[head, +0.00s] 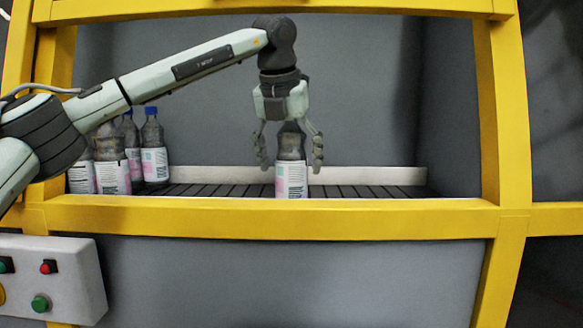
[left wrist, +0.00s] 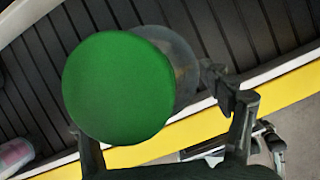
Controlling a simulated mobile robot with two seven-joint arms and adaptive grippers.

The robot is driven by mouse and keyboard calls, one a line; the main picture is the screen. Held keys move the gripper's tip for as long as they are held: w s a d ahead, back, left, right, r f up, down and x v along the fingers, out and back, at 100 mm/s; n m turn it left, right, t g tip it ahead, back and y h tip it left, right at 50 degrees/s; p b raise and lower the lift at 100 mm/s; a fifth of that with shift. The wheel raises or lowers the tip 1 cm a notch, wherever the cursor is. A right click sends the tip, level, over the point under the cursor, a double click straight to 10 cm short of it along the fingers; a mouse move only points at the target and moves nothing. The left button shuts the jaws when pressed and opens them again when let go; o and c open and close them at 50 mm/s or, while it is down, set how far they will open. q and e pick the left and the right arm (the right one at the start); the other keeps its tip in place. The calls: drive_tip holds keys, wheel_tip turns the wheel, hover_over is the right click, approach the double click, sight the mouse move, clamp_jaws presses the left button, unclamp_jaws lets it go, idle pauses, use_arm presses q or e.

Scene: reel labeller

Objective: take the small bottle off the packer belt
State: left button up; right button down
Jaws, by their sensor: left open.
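A small bottle (head: 291,178) with a white and pink label stands upright on the packer belt (head: 365,191), apart from the other bottles. My left gripper (head: 290,158) points straight down above it, open, with one finger on each side of the bottle's upper part. The gripper hides the bottle's cap in the head view. In the left wrist view the bottle's green cap (left wrist: 118,88) is large and close, between the fingers of my left gripper (left wrist: 160,125). I cannot tell whether a finger touches the bottle. My right gripper is not in view.
Several bottles with similar labels, some with visible blue caps (head: 151,111), crowd the belt's left end. A yellow frame beam (head: 270,218) runs along the front, with yellow posts at both sides. The belt is clear to the right. A control box (head: 75,278) hangs lower left.

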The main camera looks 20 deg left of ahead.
use_arm(q)
drive_tip(key=shift+x, duration=1)
drive_tip(key=c, duration=1.7)
drive_tip(key=shift+r, duration=0.15)
drive_tip(key=shift+c, duration=0.2)
drive_tip(key=shift+r, duration=0.1)
